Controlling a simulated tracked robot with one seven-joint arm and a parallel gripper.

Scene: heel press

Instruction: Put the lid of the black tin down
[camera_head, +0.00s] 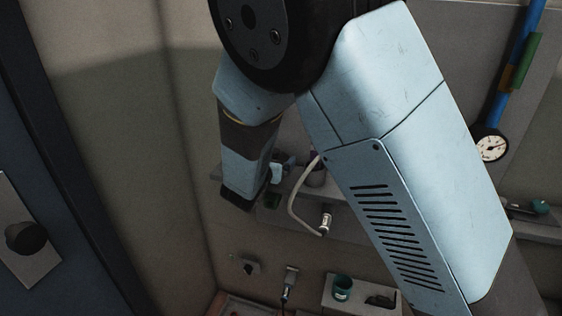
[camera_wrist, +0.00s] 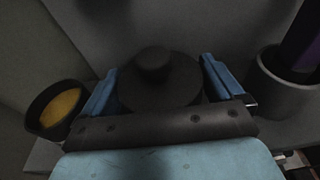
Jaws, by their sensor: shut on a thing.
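In the wrist view a dark round lid with a raised knob (camera_wrist: 153,66) sits between the two blue fingers of my gripper (camera_wrist: 161,84). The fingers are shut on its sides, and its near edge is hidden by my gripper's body. The black tin (camera_wrist: 42,126) stands open to the left of the lid, apart from it, with a yellow-orange filling or inside showing. I cannot tell whether the lid touches the surface below. In the head view my arm hides most of this spot, and I cannot make out the lid there.
A grey cup (camera_wrist: 262,98) with a dark purple thing in it stands close on the right. A pale wall is behind. In the head view a hooked pipe (camera_head: 296,205) is right of my wrist, and a dial gauge (camera_head: 491,148) hangs farther right. A lower ledge holds a teal cup (camera_head: 342,288).

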